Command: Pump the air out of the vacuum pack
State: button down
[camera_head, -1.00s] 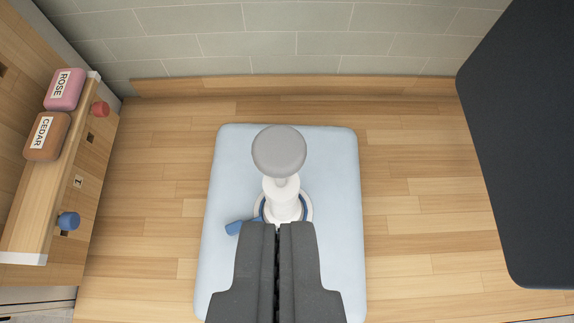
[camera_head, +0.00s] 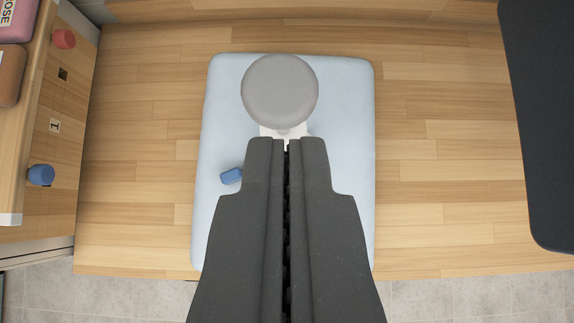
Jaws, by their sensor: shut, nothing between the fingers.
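The vacuum pack (camera_head: 345,200) is a pale blue, rounded flat pack lying on the wooden surface in the middle of the view. A pump with a round grey knob (camera_head: 280,91) stands on it, its white body (camera_head: 268,131) mostly hidden below the knob and behind my gripper. A small blue tab (camera_head: 231,176) shows at the left of the pump. My gripper (camera_head: 287,143) is shut and empty, its tips over the pump just below the knob in the picture. I cannot tell whether the tips touch the pump.
At the left is a wooden shelf (camera_head: 30,150) with a red peg (camera_head: 64,39), a blue peg (camera_head: 41,175), a pink ROSE block (camera_head: 14,22) and a brown block (camera_head: 10,75). A dark panel (camera_head: 545,120) stands at the right. The wooden surface (camera_head: 440,180) is clear around the pack.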

aim_at(286, 71)
jog(key=p+x, duration=0.1)
jog(key=x, duration=0.7)
jog(key=shift+r+p, duration=0.1)
jog(key=shift+p, duration=0.25)
jog(key=shift+s, duration=0.1)
notch_tip(286, 71, down, 8)
jog(key=b, duration=0.4)
jog(key=shift+r, duration=0.2)
